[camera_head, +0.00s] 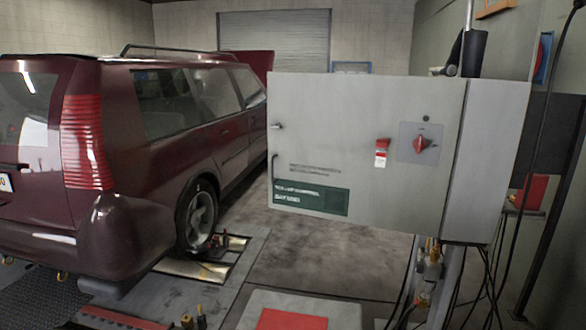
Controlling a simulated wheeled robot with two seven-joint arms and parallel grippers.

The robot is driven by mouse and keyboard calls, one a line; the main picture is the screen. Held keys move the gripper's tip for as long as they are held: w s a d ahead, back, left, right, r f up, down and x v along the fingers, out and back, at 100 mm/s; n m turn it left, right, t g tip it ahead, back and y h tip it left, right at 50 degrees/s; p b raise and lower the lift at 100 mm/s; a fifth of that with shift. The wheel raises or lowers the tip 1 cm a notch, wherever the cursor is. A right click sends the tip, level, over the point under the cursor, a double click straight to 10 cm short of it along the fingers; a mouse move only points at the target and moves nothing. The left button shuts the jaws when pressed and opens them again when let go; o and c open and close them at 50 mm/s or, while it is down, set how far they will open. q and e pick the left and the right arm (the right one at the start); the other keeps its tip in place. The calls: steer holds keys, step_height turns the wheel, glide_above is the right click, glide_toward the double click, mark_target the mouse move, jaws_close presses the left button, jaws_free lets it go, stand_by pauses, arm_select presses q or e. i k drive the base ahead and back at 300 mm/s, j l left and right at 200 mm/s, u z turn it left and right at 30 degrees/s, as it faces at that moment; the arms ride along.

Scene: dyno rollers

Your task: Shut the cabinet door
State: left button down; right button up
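The light grey cabinet (487,160) stands at the right on a post. Its broad door (340,130) faces me, with a small latch (277,126) near its left edge and a dark bar handle (274,167) below that. The door carries a red rotary switch (420,144), a red-and-white tag (382,152) and a green label (311,197). A seam runs down the right edge of the door, beside a narrower grey panel. The inside of the cabinet is hidden, and I cannot tell how far the door stands open. Neither of my grippers is in view.
A dark red car (110,190) fills the left side, with its rear wheel (198,215) by the floor rollers. Cables and fittings (432,265) hang under the cabinet. The concrete floor (320,250) between car and cabinet looks clear. A roller shutter (275,40) is at the back.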

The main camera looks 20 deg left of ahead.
mark_target(321, 157)
steer(key=i+l+u, duration=0.1)
steer(key=l, duration=0.3)
steer(key=i+l+u, duration=0.1)
steer(key=i+l, duration=0.2)
steer(key=i+l+u, duration=0.15)
steer(key=l, duration=0.35)
steer(key=i+l+u, duration=0.1)
steer(key=l, duration=0.3)
steer(key=i+l+u, duration=0.1)
steer(key=l, duration=0.35)
steer(key=i+l+u, duration=0.1)
steer(key=l, duration=0.35)
steer(key=i, duration=0.1)
